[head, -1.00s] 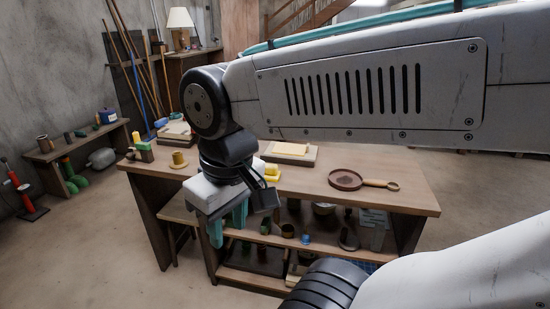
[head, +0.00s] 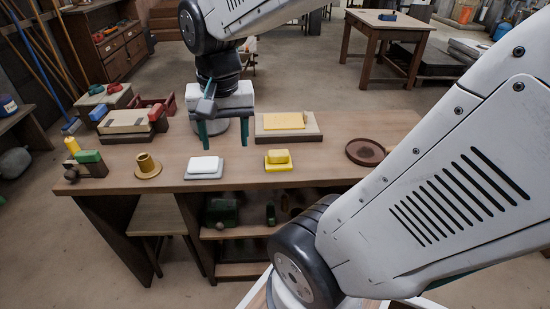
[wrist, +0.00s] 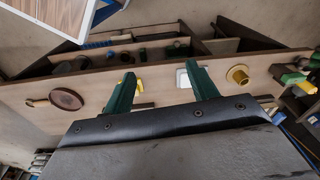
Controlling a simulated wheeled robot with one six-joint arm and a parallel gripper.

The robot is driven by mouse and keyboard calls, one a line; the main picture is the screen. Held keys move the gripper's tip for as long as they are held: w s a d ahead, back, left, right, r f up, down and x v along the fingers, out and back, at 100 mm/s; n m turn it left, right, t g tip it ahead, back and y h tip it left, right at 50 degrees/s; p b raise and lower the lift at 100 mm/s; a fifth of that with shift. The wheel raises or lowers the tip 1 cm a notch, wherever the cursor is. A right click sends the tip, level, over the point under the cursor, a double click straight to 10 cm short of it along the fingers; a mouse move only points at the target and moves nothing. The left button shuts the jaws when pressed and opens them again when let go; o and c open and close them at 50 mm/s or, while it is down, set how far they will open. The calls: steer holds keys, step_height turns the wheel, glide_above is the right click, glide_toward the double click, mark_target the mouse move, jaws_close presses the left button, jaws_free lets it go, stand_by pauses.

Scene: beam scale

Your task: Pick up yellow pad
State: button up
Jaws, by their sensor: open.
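A small yellow pad (head: 278,166) with a yellow block on top lies near the front edge of the wooden workbench (head: 330,165). A flat yellow slab (head: 284,121) lies on a brown-edged board behind it. My gripper (head: 224,140) is open and empty, its green fingers pointing down, behind and left of the small pad and apart from it. In the wrist view, my gripper (wrist: 160,70) has its two fingers spread over the bench. A bit of yellow there shows beside the left finger, mostly hidden.
A white pad (head: 205,168) with a white block is left of the yellow one. A brass cup (head: 146,166) stands farther left, and a round brown pan (head: 366,152) at right. Bare bench lies between the yellow pad and the pan.

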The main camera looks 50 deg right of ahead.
steer(key=w+d+f+m, duration=0.3)
steer(key=d+m, duration=0.2)
steer(key=d, duration=0.1)
steer(key=w+d+f+m, duration=0.2)
steer(key=d+f+m, duration=0.25)
steer(key=d, duration=0.25)
steer(key=m, duration=0.9)
glide_above(279, 152)
steer(key=shift+g, duration=0.4)
steer(key=f, duration=0.6)
steer(key=shift+w+a+f, duration=0.15)
steer(key=shift+a+f, duration=0.15)
steer(key=shift+a, duration=0.1)
steer(key=shift+d+f+m, duration=0.45)
steer(key=shift+d+f, duration=0.15)
steer(key=shift+f, duration=0.25)
steer(key=f, duration=0.7)
steer(key=shift+a, duration=0.25)
steer(key=c, duration=1.1)
